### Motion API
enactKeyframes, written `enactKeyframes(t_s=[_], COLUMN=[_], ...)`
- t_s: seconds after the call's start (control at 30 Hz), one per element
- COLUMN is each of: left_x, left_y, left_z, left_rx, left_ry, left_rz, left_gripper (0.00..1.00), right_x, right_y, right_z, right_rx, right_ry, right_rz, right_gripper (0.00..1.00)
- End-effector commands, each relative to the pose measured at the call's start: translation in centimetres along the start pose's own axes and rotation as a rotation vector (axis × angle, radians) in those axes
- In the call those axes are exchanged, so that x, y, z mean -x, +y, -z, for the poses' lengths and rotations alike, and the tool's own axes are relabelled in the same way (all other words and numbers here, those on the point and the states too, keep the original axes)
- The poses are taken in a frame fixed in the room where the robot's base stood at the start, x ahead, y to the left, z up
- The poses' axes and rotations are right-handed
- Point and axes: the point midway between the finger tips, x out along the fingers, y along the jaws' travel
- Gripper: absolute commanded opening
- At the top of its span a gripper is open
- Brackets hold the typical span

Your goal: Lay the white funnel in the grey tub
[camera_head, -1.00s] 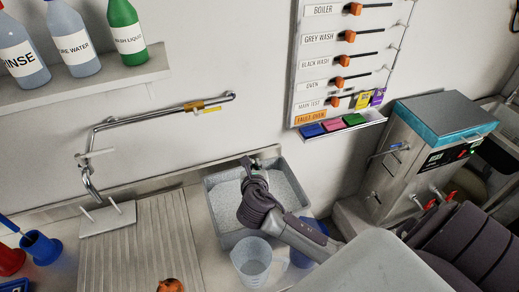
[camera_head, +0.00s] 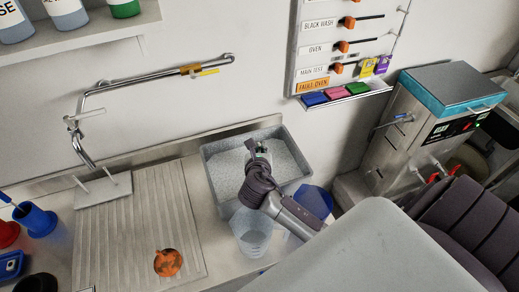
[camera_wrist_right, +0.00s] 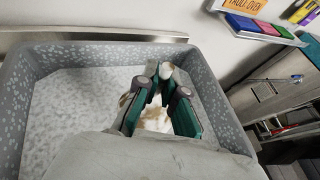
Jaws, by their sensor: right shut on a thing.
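The grey speckled tub (camera_head: 214,177) stands at the back of the counter, and its pale floor shows. My right gripper (camera_head: 258,150) reaches over the tub from the lower right. In the right wrist view my right gripper (camera_wrist_right: 162,96) has its green-padded fingers on either side of a white piece with brownish stains, apparently the white funnel (camera_wrist_right: 154,121). The funnel is mostly hidden by the fingers and wrist; only small parts show. The tub's wall (camera_wrist_right: 22,85) surrounds the view of it. I cannot tell whether the funnel touches the tub floor. My left gripper is not in view.
A clear beaker (camera_head: 250,236) stands just in front of the tub, beside my right arm. A blue container (camera_head: 314,201) is right of the tub. An orange-brown item (camera_head: 168,262) lies on the ribbed drainboard (camera_head: 130,235). A tap (camera_head: 84,150) stands behind it. An oven unit (camera_head: 425,140) is at right.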

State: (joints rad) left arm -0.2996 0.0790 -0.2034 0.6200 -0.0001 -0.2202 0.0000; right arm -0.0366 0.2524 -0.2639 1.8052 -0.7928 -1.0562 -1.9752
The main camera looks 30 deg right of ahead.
Motion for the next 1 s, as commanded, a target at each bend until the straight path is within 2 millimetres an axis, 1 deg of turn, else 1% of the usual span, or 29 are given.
enactKeyframes(t_s=[0.03, 0.3, 0.33, 0.47, 0.5, 0.73, 0.83, 0.93, 1.0], left_x=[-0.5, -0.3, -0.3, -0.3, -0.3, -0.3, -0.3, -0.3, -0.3], left_y=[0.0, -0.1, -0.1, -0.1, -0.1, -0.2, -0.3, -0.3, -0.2], left_z=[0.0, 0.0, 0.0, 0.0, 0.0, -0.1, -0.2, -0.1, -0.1], left_rx=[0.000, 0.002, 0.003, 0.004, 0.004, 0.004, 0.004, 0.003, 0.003], left_ry=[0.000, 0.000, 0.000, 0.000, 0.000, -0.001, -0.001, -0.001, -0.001], left_rz=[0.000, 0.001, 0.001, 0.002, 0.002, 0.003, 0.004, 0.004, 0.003], left_gripper=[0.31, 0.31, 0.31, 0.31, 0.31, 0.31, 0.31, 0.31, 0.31], right_x=[-0.1, -0.1, -0.1, -0.1, -0.1, -0.1, 0.3, 1.4, 2.7], right_y=[0.0, 0.0, 0.0, 0.0, 0.0, 0.0, 0.0, 0.1, 0.0], right_z=[0.3, 0.2, 0.2, 0.2, 0.2, 0.2, 0.2, 0.3, 0.3], right_rx=[-0.001, 0.000, 0.000, 0.000, 0.000, 0.000, 0.000, 0.000, 0.000], right_ry=[0.000, 0.000, 0.000, 0.000, 0.000, 0.001, 0.001, 0.001, 0.002], right_rz=[0.000, 0.000, 0.000, 0.000, 0.000, 0.000, -0.001, -0.002, -0.002], right_gripper=[0.00, 0.00, 0.12, 0.34, 0.37, 0.37, 0.37, 0.37, 0.37])
